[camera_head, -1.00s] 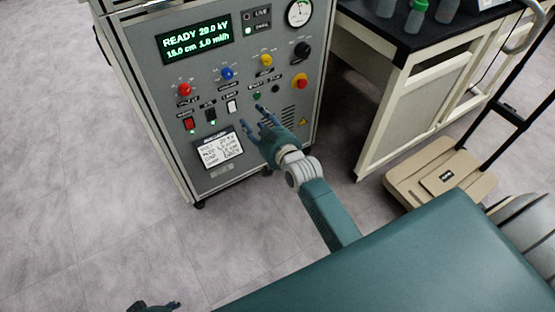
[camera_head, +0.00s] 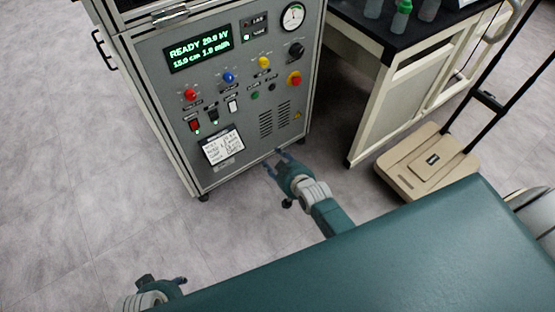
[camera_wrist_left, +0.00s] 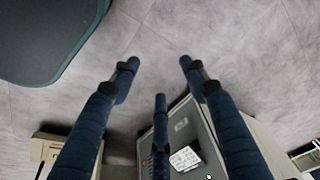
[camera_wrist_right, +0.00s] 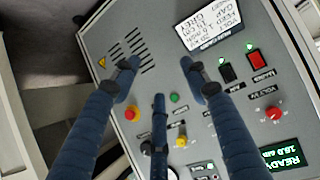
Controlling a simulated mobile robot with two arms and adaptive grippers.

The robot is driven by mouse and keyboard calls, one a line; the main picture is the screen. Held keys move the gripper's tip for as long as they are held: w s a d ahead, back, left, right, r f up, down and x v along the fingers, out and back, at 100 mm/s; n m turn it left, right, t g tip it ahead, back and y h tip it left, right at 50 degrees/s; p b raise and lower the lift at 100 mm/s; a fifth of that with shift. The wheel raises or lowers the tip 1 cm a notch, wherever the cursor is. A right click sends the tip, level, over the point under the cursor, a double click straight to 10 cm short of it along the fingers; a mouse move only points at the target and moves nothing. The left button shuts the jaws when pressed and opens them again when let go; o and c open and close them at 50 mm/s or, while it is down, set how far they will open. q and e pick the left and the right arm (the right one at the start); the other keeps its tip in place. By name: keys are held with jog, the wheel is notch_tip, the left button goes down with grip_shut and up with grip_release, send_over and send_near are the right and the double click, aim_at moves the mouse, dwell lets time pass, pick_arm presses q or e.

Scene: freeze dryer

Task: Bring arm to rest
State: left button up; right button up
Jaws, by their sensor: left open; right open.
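My right gripper (camera_head: 275,161) is open and empty, in front of the lower part of the grey machine's control panel (camera_head: 255,150). In the right wrist view its blue fingers (camera_wrist_right: 160,74) are spread, with nothing between them, and the panel shows behind them. My left gripper (camera_head: 164,284) is at the lower left of the head view, over bare floor and partly cut off by the frame edge. In the left wrist view its fingers (camera_wrist_left: 160,74) are spread and empty, with floor and part of the machine (camera_wrist_left: 178,127) beyond.
The panel has a red knob (camera_head: 190,95), a blue knob (camera_head: 228,77), a yellow knob (camera_head: 264,62) and a lit display (camera_head: 198,54). A bench (camera_head: 405,105) with green-capped bottles (camera_head: 401,18) stands right of it. A beige platform cart (camera_head: 428,162) is farther right. Floor at left is clear.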

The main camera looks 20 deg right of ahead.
dwell(0.5)
pick_arm(q)
jog(key=s+a+f+g+p, duration=0.1)
jog(key=s+p, duration=0.9)
jog(key=p, duration=0.2)
jog(key=s+a+f+p, duration=0.1)
jog(key=s+a+p, duration=0.1)
jog(key=s+p, duration=0.8)
jog(key=shift+s+a+f+g+p, duration=0.2)
jog(key=shift+f+g+p, duration=0.2)
jog(key=shift+p, duration=0.75)
pick_arm(e)
jog(key=s+d+f+g, duration=0.1)
jog(key=s+f+g, duration=0.1)
jog(key=s, duration=1.4)
jog(key=s+f+n+g, duration=0.1)
jog(key=s+g, duration=0.4)
jog(key=s, duration=1.1)
jog(key=s+d+f+g, duration=0.1)
jog(key=s+f+g, duration=0.2)
jog(key=s, duration=1.4)
jog(key=shift+d+n+h, duration=0.35)
jog(key=shift+n+h, duration=0.05)
jog(key=shift+c, duration=0.3)
